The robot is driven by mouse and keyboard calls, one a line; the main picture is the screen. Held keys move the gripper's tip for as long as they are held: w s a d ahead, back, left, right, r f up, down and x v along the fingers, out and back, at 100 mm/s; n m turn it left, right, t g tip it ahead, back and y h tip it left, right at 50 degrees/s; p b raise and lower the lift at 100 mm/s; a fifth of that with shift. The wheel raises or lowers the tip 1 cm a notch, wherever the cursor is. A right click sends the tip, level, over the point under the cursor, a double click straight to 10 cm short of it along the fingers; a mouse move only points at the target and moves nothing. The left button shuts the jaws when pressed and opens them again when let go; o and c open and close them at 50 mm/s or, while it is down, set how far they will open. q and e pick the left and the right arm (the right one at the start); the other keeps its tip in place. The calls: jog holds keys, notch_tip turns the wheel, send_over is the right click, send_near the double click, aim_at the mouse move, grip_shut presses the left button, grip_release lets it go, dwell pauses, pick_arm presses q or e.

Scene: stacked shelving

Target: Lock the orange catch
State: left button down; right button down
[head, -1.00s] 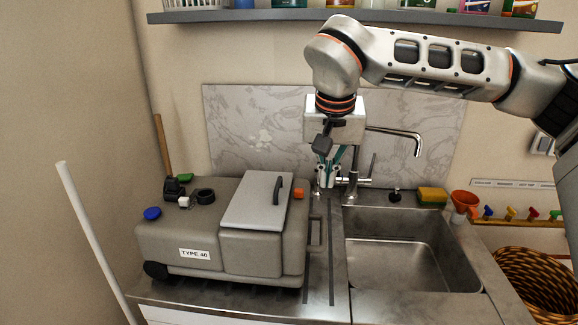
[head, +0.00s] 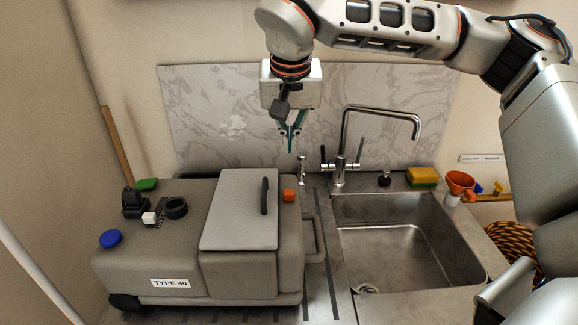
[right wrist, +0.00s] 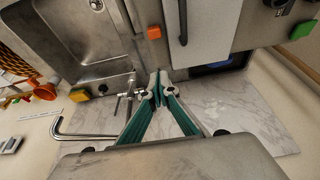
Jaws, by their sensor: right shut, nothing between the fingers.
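The orange catch (head: 289,195) is a small block on the right side of the grey machine (head: 130,265) labelled TYPE 40, beside its raised lid section (head: 236,222) with a dark handle (head: 264,196). In the right wrist view the catch (right wrist: 154,32) is beyond the fingertips, apart from them. My right gripper (head: 290,150) is shut and empty, pointing down above and behind the catch. In the right wrist view the gripper (right wrist: 159,75) shows its fingertips together. My left gripper is not in view.
A sink (head: 400,240) with a tall faucet (head: 385,112) lies right of the machine. A yellow-green sponge (head: 422,177) and orange funnel (head: 460,182) stand behind it. A blue knob (head: 110,238) and a black dial are on the machine's left.

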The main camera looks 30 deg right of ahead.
jog(key=x, duration=0.9)
jog(key=shift+d+p, duration=0.1)
jog(key=shift+p, duration=0.2)
jog(key=shift+f, duration=0.4)
jog(key=s, duration=0.1)
jog(key=s+a, duration=0.1)
jog(key=s, duration=0.1)
jog(key=shift+a+r+p, duration=0.15)
jog(key=shift+a+p, duration=0.1)
jog(key=shift+p, duration=0.15)
jog(key=shift+s+a, duration=0.1)
jog(key=shift+s+a+b, duration=0.1)
jog(key=shift+s+a, duration=0.2)
jog(key=shift+s, duration=0.35)
jog(key=shift+s+a+b, duration=0.15)
jog(key=shift+s+a, duration=0.15)
jog(key=shift+s, duration=0.35)
jog(key=shift+s+a+b, duration=0.1)
jog(key=shift+s+a, duration=0.2)
jog(key=shift+s, duration=0.35)
jog(key=v, duration=1.2)
